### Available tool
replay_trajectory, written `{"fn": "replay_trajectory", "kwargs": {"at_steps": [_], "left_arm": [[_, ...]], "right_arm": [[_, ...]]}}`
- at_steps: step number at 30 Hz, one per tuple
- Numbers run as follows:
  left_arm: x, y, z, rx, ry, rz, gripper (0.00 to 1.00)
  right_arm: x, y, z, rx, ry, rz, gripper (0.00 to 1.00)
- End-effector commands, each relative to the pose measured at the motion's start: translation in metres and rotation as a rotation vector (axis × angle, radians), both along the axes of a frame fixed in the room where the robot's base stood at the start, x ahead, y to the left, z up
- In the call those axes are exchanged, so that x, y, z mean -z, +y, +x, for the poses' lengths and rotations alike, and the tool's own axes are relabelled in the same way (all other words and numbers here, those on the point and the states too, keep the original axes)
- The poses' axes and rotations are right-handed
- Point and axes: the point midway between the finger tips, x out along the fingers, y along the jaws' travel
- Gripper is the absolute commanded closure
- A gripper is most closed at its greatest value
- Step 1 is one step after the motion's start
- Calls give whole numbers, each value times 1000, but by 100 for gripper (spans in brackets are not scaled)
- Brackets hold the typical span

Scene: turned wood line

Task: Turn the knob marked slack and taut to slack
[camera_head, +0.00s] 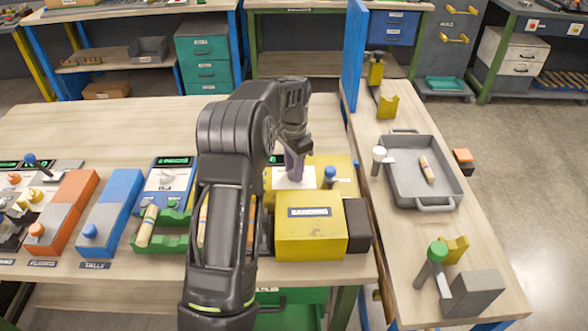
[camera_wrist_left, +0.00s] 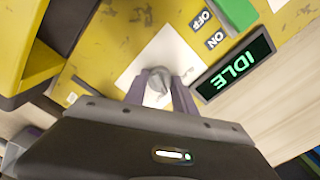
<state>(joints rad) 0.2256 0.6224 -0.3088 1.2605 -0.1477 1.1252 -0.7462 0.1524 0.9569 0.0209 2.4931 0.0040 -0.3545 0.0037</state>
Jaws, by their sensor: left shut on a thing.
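A grey knob (camera_wrist_left: 158,84) stands on a white plate (camera_wrist_left: 135,84) on a yellow machine (camera_wrist_left: 125,25). My left gripper (camera_wrist_left: 168,88) has its two purple fingers on either side of the knob and is shut on it. In the head view my left gripper (camera_head: 294,168) reaches down to the white plate (camera_head: 288,182) on the yellow machine (camera_head: 309,228); the knob is hidden there by the fingers and arm. I cannot read slack or taut marks in either view. My right gripper is not in view.
Beside the plate, a display (camera_wrist_left: 231,73) reads IDLE, near OFF and ON labels and a green part (camera_wrist_left: 238,12). A blue ball-topped knob (camera_head: 330,174) stands close right of my gripper. A grey tray (camera_head: 405,182) lies on the right bench. Blue (camera_head: 112,205) and orange (camera_head: 66,208) units stand left.

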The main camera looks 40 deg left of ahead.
Motion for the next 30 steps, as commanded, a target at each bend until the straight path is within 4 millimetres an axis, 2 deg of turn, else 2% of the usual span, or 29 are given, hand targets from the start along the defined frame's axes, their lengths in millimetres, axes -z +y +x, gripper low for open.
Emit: {"fn": "replay_trajectory", "kwargs": {"at_steps": [30], "left_arm": [[0,1,0,-948,0,1,100]], "right_arm": [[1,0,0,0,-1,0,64]]}}
